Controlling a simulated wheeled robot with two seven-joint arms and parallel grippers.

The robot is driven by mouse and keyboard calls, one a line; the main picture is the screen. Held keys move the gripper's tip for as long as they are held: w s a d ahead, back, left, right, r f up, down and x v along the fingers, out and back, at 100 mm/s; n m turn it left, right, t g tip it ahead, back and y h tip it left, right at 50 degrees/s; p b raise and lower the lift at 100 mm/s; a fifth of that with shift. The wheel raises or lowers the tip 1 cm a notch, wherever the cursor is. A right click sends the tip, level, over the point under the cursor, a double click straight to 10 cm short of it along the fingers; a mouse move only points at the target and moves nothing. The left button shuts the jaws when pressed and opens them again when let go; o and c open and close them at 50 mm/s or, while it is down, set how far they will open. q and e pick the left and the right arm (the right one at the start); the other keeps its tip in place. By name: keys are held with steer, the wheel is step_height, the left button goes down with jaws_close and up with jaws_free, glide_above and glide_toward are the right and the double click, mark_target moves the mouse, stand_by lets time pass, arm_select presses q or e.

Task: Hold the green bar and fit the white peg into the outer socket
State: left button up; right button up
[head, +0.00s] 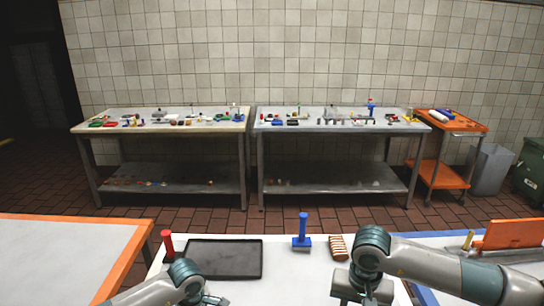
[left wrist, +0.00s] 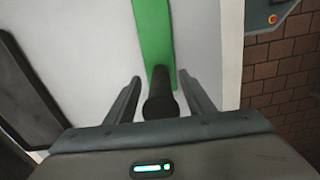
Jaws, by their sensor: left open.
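In the left wrist view the green bar (left wrist: 154,32) lies on a pale table top, running away from my left gripper (left wrist: 160,82). The left gripper is open, with one finger on each side of a dark cylinder (left wrist: 160,92) at the bar's near end. I cannot tell whether the fingers touch it. In the head view my left arm reaches in at the bottom left, its fingers out of sight. My right arm comes in from the right, its gripper at the bottom edge and unclear. I cannot make out the white peg or the outer socket.
On the near white table (head: 290,285) are a black tray (head: 225,258), a red-handled tool (head: 167,243), a blue stand (head: 302,240) and a striped orange block (head: 338,246). An orange-edged table (head: 75,250) stands left. Two cluttered benches and an orange cart (head: 452,122) stand far off.

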arm_select(q)
steer(key=shift+r+p, duration=1.4)
steer(key=shift+r, duration=1.95)
steer(key=o, duration=0.6)
steer(key=shift+c, duration=0.2)
step_height(320, 180, up, 12)
steer(key=shift+s+f, duration=0.1)
